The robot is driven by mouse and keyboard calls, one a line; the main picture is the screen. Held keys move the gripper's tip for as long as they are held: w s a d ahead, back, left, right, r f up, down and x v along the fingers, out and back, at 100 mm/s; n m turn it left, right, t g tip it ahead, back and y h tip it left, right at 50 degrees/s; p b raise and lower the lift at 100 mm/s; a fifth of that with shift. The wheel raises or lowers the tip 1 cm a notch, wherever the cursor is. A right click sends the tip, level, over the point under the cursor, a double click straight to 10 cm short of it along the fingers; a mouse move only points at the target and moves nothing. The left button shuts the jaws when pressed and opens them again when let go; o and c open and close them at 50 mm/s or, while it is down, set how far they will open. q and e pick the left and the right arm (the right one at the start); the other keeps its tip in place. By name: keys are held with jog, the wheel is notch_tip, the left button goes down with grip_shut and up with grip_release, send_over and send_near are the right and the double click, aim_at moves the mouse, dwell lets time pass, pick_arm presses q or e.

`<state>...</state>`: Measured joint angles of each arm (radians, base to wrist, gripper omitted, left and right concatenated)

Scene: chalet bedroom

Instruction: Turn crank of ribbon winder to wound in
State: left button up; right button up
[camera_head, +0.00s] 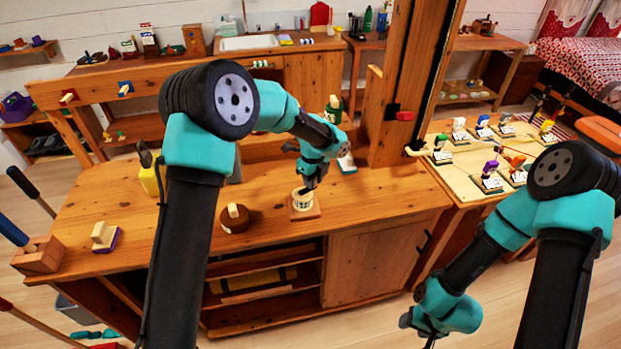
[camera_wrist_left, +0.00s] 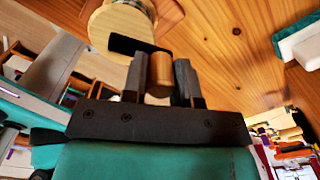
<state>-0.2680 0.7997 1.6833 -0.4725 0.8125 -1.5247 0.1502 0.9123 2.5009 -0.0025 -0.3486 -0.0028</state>
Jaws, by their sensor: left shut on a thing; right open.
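The ribbon winder (camera_head: 303,211) stands on the wooden bench, with a pale round drum on a square wooden base. In the left wrist view its pale drum (camera_wrist_left: 112,28) shows at the top, with a dark crank arm (camera_wrist_left: 128,45) and a wooden crank handle (camera_wrist_left: 160,72). My left gripper (camera_head: 310,182) is above the winder, and its fingers (camera_wrist_left: 158,82) are shut around the handle. The gripper partly hides the crank in the head view. My right gripper (camera_head: 430,333) hangs low in front of the bench, away from the winder, open and small in view.
A brown round object (camera_head: 234,222) with a pale knob sits just left of the winder. A yellow bottle (camera_head: 152,178) stands further left. A wooden post (camera_head: 388,120) rises behind right. The bench top (camera_head: 375,215) right of the winder is clear.

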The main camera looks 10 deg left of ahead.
pick_arm(q)
jog(key=m, duration=0.2)
jog(key=s+d+m, duration=0.1)
jog(key=m, duration=0.1)
jog(key=shift+s+m, duration=0.2)
jog(key=shift+m, duration=0.1)
jog(key=m, duration=0.2)
jog(key=s+m, duration=0.1)
jog(key=shift+s+d+m, duration=0.1)
jog(key=shift+m, duration=0.3)
jog(key=m, duration=0.1)
jog(key=s+m, duration=0.1)
jog(key=m, duration=0.2)
jog(key=shift+s, duration=0.25)
jog(key=shift+s+a+m, duration=0.25)
jog(key=shift+s+m, duration=0.1)
jog(key=shift+m, duration=0.8)
jog(key=shift+s+a+m, duration=0.2)
jog(key=shift+s+m, duration=0.1)
jog(key=shift+m, duration=0.85)
jog(key=o, duration=0.9)
jog(key=shift+o, duration=0.2)
jog(key=shift+r, duration=0.15)
